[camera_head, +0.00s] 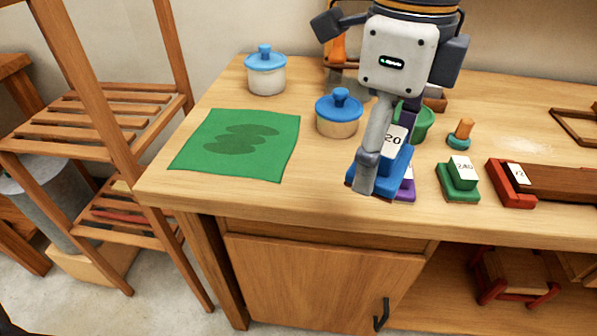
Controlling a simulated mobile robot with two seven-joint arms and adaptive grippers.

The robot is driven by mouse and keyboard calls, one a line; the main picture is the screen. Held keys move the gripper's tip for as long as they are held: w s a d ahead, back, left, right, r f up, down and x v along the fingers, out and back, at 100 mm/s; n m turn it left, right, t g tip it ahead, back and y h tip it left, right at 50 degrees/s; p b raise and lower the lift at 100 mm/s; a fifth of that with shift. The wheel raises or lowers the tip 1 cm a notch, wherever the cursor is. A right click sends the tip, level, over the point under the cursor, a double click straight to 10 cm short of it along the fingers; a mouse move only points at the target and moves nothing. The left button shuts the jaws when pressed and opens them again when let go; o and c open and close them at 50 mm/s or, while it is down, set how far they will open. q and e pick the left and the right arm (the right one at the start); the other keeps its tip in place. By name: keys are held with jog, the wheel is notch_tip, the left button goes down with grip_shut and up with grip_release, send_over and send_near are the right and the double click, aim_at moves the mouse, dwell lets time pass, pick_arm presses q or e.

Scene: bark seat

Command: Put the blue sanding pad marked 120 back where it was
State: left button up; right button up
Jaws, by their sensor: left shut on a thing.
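The blue sanding pad (395,166) is near the front edge of the workbench, right of centre. Its white label shows "20"; my finger covers the left part of the label. My left gripper (383,160) reaches down from the top and is shut on this pad. One finger is in front of the pad; the other is hidden. A purple pad (407,188) shows close behind and to the right of the blue one, mostly hidden. I cannot tell whether the blue pad touches the bench. My right gripper is not in view.
A green pad marked 240 (459,184) and a red block (508,184) stand to the right. A blue-lidded tan jar (338,122) and a green container (424,124) are behind. A green cloth (277,151) lies left; bare bench lies between it and the pads.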

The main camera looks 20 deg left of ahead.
pick_arm(q)
jog(key=w+a+f, duration=0.4)
jog(key=w, duration=0.3)
send_over(332, 172)
jog(key=f, duration=0.3)
jog(key=f+b, duration=0.1)
jog(key=f, duration=0.1)
jog(key=shift+s+d+f, duration=0.1)
jog(key=shift+s+d, duration=0.1)
jog(key=shift+d, duration=0.05)
jog(key=shift+w+a+f, duration=0.15)
jog(key=shift+f, duration=0.8)
jog(key=shift+w+a+f, duration=0.1)
jog(key=shift+f, duration=0.8)
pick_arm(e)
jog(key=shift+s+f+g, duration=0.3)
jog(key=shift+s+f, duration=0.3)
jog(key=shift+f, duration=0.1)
pick_arm(q)
jog(key=shift+f, duration=0.15)
jog(key=o, duration=1.1)
notch_tip(332, 172, up, 12)
